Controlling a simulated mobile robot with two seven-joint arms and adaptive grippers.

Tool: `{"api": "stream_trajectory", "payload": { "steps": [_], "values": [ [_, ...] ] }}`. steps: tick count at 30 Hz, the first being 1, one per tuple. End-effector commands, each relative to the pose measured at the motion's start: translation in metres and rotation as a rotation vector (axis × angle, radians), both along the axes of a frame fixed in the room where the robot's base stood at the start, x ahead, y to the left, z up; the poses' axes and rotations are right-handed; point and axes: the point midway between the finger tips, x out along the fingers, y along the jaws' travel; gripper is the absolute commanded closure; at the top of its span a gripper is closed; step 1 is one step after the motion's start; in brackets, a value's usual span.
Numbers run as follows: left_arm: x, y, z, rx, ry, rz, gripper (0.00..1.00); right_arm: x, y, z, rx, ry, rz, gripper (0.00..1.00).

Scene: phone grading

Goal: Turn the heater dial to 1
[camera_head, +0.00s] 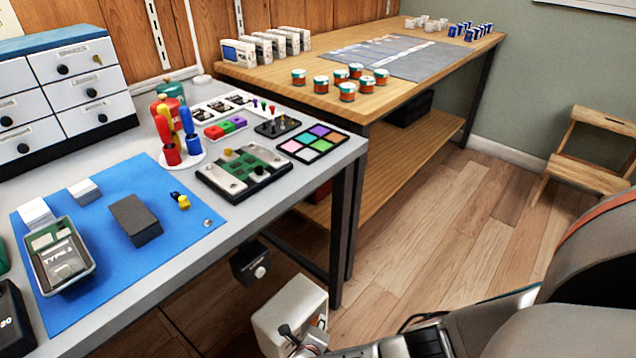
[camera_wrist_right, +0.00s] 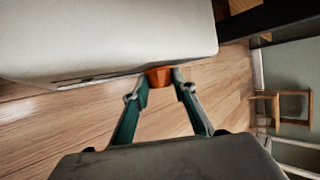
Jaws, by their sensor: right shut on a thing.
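A white box-shaped body, apparently the heater (camera_head: 290,312), stands low beyond the front edge of the grey bench. In the right wrist view the heater (camera_wrist_right: 110,35) fills the upper left. A small orange-red piece, apparently the dial (camera_wrist_right: 159,77), sits at its lower edge. My right gripper (camera_wrist_right: 160,80) is shut on this dial, one finger on each side. In the head view my right gripper (camera_head: 292,342) is at the heater's lower front, partly hidden. No number or pointer on the dial is readable. My left gripper is not in view.
The grey bench (camera_head: 330,150) holds a blue mat (camera_head: 110,255), a bin, tools and trays. A black box with a pale knob (camera_head: 251,264) hangs under its edge. A wooden table (camera_head: 240,75) and step stool (camera_head: 590,150) stand beyond. The floor (camera_head: 440,220) between is clear.

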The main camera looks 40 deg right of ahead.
Motion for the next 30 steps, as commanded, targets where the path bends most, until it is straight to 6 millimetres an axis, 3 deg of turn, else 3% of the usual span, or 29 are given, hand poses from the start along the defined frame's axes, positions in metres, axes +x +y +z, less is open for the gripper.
{"api": "stream_trajectory", "payload": {
  "steps": [7, 8, 9, 22, 30],
  "values": [
    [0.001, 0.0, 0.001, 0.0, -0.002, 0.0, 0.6, 0.005, 0.001, 0.003, 0.003, -0.008, 0.002, 0.95],
    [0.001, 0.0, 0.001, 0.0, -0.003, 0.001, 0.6, 0.005, 0.001, 0.003, 0.003, -0.008, 0.002, 0.66],
    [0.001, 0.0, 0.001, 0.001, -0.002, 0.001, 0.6, 0.005, 0.001, 0.003, 0.003, -0.008, 0.002, 0.57],
    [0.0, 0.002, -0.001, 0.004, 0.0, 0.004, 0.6, 0.0, 0.003, 0.002, 0.002, -0.002, 0.0, 0.57],
    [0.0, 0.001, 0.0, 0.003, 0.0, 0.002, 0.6, -0.013, 0.02, 0.02, 0.006, -0.002, 0.002, 0.57]
  ]
}}
